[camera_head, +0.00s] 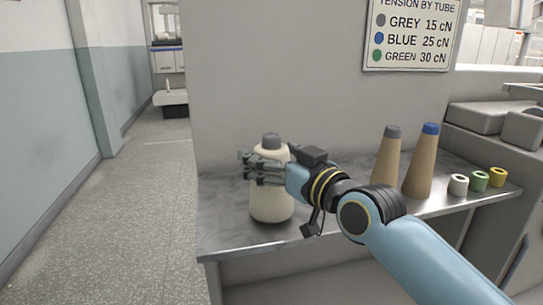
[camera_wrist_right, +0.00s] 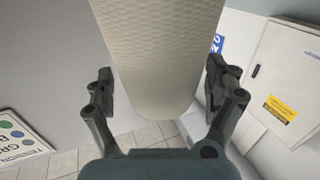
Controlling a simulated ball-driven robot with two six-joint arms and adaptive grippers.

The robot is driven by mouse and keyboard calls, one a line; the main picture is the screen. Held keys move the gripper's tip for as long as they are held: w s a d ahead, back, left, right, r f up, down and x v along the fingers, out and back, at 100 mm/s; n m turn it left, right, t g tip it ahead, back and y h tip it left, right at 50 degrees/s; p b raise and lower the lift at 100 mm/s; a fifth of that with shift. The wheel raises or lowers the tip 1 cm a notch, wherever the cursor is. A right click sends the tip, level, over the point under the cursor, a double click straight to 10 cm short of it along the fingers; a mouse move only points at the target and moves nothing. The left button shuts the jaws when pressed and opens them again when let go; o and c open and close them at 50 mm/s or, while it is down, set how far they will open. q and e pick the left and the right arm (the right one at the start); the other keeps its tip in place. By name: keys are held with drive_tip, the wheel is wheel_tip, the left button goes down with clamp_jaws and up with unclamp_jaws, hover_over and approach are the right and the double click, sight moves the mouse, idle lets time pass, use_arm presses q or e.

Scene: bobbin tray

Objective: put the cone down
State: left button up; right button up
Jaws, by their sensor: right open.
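A cream, yarn-wound cone (camera_head: 271,205) with a grey tube tip is upright at the left part of the grey metal table (camera_head: 235,232). Its base appears to rest on the tabletop. My right gripper (camera_head: 252,168) is at the cone's upper half, with its fingers across the side that faces me, hiding part of it. In the right wrist view, the open fingers (camera_wrist_right: 160,95) stand on either side of the cone's textured body (camera_wrist_right: 165,50), with a narrow gap visible at the left finger. My left gripper is not in view.
Two brown cones, one grey-tipped (camera_head: 388,160) and one blue-tipped (camera_head: 421,170), stand right of my gripper. White (camera_head: 458,185), green (camera_head: 479,181) and yellow (camera_head: 498,177) small bobbins sit farther right. A tension sign (camera_head: 412,35) hangs behind. The table's left end is clear.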

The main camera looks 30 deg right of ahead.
drive_tip(key=shift+r, duration=0.15)
drive_tip(key=shift+s, duration=0.4)
drive_tip(key=s+d+p, duration=0.1)
drive_tip(key=s+p, duration=0.4)
drive_tip(key=s, duration=0.6)
drive_tip(key=shift+d, duration=0.2)
